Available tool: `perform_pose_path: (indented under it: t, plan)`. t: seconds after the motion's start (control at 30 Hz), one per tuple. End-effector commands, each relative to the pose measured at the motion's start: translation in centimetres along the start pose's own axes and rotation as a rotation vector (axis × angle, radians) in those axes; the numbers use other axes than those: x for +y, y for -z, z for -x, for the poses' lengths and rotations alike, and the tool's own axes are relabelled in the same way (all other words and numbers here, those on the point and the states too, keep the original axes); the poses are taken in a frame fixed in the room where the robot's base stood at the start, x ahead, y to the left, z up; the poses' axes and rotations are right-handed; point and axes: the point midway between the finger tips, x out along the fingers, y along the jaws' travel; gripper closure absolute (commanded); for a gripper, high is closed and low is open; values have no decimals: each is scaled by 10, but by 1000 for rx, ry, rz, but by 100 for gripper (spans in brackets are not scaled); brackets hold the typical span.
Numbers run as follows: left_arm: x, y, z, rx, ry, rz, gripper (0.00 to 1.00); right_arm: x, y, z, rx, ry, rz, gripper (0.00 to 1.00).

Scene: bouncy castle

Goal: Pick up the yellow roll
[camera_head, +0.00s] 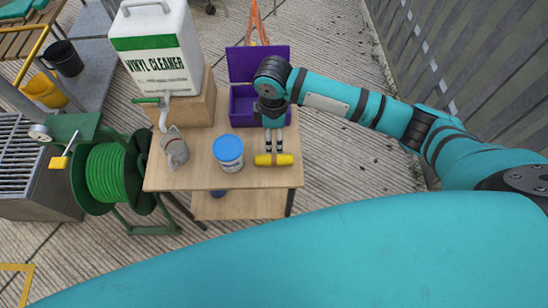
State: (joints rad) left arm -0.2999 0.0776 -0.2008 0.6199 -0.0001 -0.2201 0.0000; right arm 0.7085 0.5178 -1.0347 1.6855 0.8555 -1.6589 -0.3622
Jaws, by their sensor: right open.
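The yellow roll (283,159) lies on its side near the front right edge of the small wooden table (205,178). It has a dark band near its middle. My right gripper (274,150) points down at the roll, with its two fingers apart and the tips at or just above the roll's back side. I cannot tell whether the tips touch it. My left gripper does not show.
A blue-lidded tub (228,150) stands just left of the roll, and a grey cloth-like item (174,148) is farther left. An open purple box (243,105) is behind my gripper. A vinyl cleaner jug (160,62) stands on a wooden block. A green hose reel (105,172) is left of the table.

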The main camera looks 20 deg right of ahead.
Motion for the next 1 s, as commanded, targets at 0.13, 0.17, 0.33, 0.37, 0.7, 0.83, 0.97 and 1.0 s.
perform_pose_path:
  t: [0.13,0.17,0.33,0.37,0.7,0.83,0.97,1.0]
  plan:
    - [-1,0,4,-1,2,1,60,-1,0,-33,-2,2,-2,38]
    - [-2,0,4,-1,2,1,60,0,0,-39,-1,2,-2,38]
    - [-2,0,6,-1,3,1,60,0,1,-64,2,0,-1,38]
    - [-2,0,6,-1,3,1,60,0,1,-66,1,-1,-1,38]
    - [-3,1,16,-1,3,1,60,-6,-1,-100,0,1,-3,38]
    - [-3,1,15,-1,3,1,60,-5,-1,-117,1,-1,-1,38]
    - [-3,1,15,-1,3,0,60,-5,0,-123,3,-3,-1,38]
    - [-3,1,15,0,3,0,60,-5,0,-123,3,-3,-1,38]
